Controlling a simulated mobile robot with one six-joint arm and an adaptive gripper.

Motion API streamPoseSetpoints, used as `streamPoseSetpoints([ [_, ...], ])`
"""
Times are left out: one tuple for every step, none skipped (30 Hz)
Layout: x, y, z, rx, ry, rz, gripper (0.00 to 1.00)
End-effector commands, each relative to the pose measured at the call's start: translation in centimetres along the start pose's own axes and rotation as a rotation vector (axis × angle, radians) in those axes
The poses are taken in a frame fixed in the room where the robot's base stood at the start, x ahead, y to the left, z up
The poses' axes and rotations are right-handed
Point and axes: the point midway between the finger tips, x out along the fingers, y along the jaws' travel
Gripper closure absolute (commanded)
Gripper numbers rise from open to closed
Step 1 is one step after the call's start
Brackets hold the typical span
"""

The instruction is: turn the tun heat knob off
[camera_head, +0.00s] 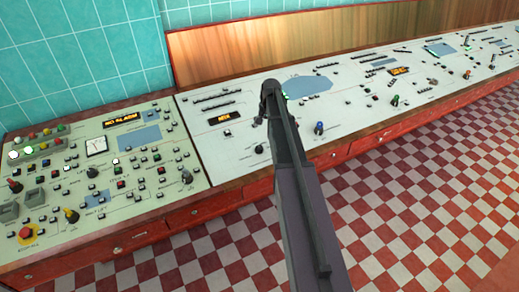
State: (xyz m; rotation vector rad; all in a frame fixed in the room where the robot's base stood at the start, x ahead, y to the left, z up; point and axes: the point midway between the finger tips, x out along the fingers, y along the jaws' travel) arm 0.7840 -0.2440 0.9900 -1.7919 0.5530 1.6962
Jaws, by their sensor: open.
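A long white and pale green control console (215,170) carries many knobs, buttons and lamps. The labels are too small to read, so I cannot tell which knob is the tun heat knob. A black knob (259,149) stands left of my arm, and a blue-topped knob (319,128) stands right of it. A green knob (395,100) is farther right. My dark arm reaches up from the bottom over the console. My gripper (264,112) is at its far end, partly hidden by the arm, and appears empty. Its height above the panel is unclear.
The left panel holds a red emergency-style button (26,232), a yellow knob (71,215), a black knob (187,176) and a dial meter (96,145). A wooden backboard (225,50) rises behind the console. The checkered floor (420,190) in front is clear.

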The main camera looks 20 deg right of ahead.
Motion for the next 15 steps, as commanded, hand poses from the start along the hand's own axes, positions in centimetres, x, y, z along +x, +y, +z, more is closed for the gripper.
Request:
streamPoseSetpoints([
  [0.7, 0.0, 0.0, 0.000, 0.000, 0.000, 0.13],
  [0.9, 0.1, 0.0, 0.000, 0.000, 0.000, 0.13],
  [1.2, 0.1, 0.0, 0.000, 0.000, 0.000, 0.13],
  [1.4, 0.1, 0.0, 0.000, 0.000, 0.000, 0.13],
  [1.7, 0.1, 0.0, 0.000, 0.000, 0.000, 0.13],
  [2.0, 0.1, 0.0, 0.000, 0.000, 0.000, 0.13],
  [2.2, 0.1, 0.0, 0.000, 0.000, 0.000, 0.13],
  [2.5, 0.1, 0.0, 0.000, 0.000, 0.000, 0.13],
  [2.8, 0.1, 0.0, 0.000, 0.000, 0.000, 0.13],
  [3.0, 0.1, 0.0, 0.000, 0.000, 0.000, 0.13],
  [3.2, 0.1, 0.0, 0.000, 0.000, 0.000, 0.13],
  [3.5, 0.1, 0.0, 0.000, 0.000, 0.000, 0.13],
  [3.8, 0.1, 0.0, 0.000, 0.000, 0.000, 0.13],
  [4.0, 0.1, 0.0, 0.000, 0.000, 0.000, 0.13],
  [4.3, 0.1, 0.0, 0.000, 0.000, 0.000, 0.13],
])
